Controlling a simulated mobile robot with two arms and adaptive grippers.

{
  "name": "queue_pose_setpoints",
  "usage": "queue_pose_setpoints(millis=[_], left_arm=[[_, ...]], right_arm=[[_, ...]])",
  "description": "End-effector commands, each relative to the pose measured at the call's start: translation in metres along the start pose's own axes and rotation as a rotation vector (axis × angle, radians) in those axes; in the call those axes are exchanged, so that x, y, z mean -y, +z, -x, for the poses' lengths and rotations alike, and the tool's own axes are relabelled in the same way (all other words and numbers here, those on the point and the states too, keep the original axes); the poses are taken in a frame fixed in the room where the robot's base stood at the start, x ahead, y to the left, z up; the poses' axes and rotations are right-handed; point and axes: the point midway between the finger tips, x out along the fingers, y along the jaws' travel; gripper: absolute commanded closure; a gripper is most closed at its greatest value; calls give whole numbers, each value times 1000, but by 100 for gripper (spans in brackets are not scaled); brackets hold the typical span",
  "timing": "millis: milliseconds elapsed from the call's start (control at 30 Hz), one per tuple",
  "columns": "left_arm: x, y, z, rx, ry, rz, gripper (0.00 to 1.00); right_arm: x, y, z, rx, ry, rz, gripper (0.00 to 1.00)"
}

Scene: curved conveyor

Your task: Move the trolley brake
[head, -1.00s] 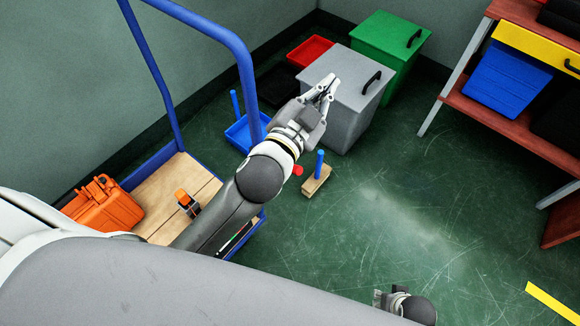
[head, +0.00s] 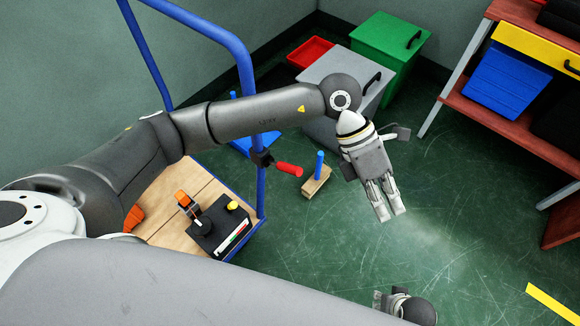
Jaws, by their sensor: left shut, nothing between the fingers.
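A red handle (head: 289,169) sticks out to the right from a black clamp (head: 262,159) on the blue post of the trolley (head: 261,195); it looks like the trolley brake. My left gripper (head: 391,215) is shut and empty, pointing down over the open floor, to the right of the red handle and apart from it. My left arm reaches across above the trolley and hides part of its frame. My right gripper (head: 384,300) shows only partly at the bottom edge, and its fingers cannot be made out clearly.
A wooden block with a blue peg (head: 319,166) stands on the floor between handle and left gripper. A black box (head: 226,230) and an orange-topped tool (head: 188,203) are on the trolley. Grey (head: 322,66) and green bins (head: 386,42) stand behind.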

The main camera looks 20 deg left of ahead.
Motion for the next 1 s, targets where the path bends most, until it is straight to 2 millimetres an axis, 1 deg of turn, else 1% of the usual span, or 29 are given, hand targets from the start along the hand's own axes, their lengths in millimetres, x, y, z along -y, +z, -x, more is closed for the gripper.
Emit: queue_pose_setpoints(millis=[33,67,100,167,200,300,400,533,633,867,1000], left_arm=[[-27,-14,12,-95,110,-4,100],[-43,-24,19,-155,174,-1,100],[-62,-36,32,-230,255,7,100],[-87,-52,54,-329,365,25,100],[-100,-60,68,-385,429,41,100],[-124,-77,101,-496,557,80,100],[-136,-88,125,-566,637,111,100],[-142,-93,139,-606,682,132,100],[-142,-94,140,-612,688,135,100],[-142,-94,139,-610,684,134,100],[-144,-96,137,-609,683,133,100]], right_arm=[[0,0,0,0,0,0,60],[0,0,0,0,0,0,60],[0,0,0,0,0,0,60],[0,0,0,0,0,0,60],[0,0,0,0,0,0,60],[0,0,0,0,0,0,60],[0,0,0,0,0,0,60],[0,0,0,0,0,0,60],[0,0,0,0,0,0,60],[0,0,0,0,0,0,60],[0,-3,3,-3,0,0,60]])
